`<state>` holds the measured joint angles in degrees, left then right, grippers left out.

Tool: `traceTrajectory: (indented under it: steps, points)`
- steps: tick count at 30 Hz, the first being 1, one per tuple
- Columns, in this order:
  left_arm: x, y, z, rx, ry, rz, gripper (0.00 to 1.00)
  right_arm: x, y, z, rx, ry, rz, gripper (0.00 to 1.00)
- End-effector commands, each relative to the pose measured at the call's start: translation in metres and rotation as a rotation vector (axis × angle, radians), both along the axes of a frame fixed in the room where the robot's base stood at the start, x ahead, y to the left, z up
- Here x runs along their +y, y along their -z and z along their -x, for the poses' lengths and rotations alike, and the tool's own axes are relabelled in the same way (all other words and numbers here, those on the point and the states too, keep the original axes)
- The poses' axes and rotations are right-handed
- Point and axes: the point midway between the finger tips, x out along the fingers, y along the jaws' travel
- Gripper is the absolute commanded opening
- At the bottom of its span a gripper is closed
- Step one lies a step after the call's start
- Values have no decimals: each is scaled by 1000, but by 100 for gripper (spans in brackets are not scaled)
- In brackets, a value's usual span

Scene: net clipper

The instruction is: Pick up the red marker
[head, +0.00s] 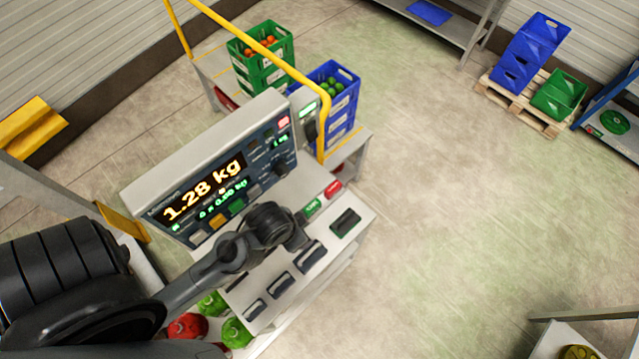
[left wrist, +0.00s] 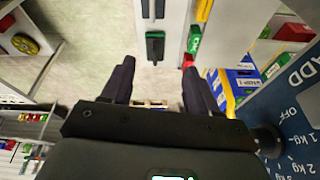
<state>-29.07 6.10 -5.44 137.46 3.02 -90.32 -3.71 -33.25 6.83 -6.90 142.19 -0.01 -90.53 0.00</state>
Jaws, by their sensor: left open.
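I cannot make out a red marker for certain. A small red piece (head: 333,189) sits beside a green one (head: 312,207) at the right edge of the machine's panel in the head view; I cannot tell whether it is a marker or a button. In the left wrist view a small red piece (left wrist: 188,61) shows next to a green label, just past the right finger's tip. My left gripper (left wrist: 158,67) is open, with nothing between its fingers. In the head view my left arm reaches over the panel and its fingers are hard to see. My right gripper is not in view.
The weighing machine (head: 160,177) reads 1.28 kg. Black slots (head: 310,254) line its sloping front. Red and green net bags (head: 237,333) lie below. A yellow rail (head: 323,125) and fruit crates (head: 340,100) stand behind.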

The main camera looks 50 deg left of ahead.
Motion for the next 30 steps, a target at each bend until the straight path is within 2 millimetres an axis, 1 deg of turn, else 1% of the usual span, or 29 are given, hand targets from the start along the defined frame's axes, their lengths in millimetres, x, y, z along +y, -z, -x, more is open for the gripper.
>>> traceTrajectory:
  steps: [1,5,11,14,18,21,25,30]
  points:
    - [6,15,-13,-3,-10,-5,60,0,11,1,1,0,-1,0]
    - [21,38,-39,-1,-32,-16,60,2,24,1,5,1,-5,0]
    - [47,75,-85,2,-70,-24,60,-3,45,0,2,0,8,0]
    - [62,96,-112,6,-93,-21,60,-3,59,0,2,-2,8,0]
    - [82,126,-155,15,-126,-5,60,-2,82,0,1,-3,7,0]
    - [93,141,-181,23,-143,13,60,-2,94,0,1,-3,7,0]
    - [99,151,-203,32,-153,34,60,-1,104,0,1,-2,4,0]
    - [102,160,-216,38,-158,46,60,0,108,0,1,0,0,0]
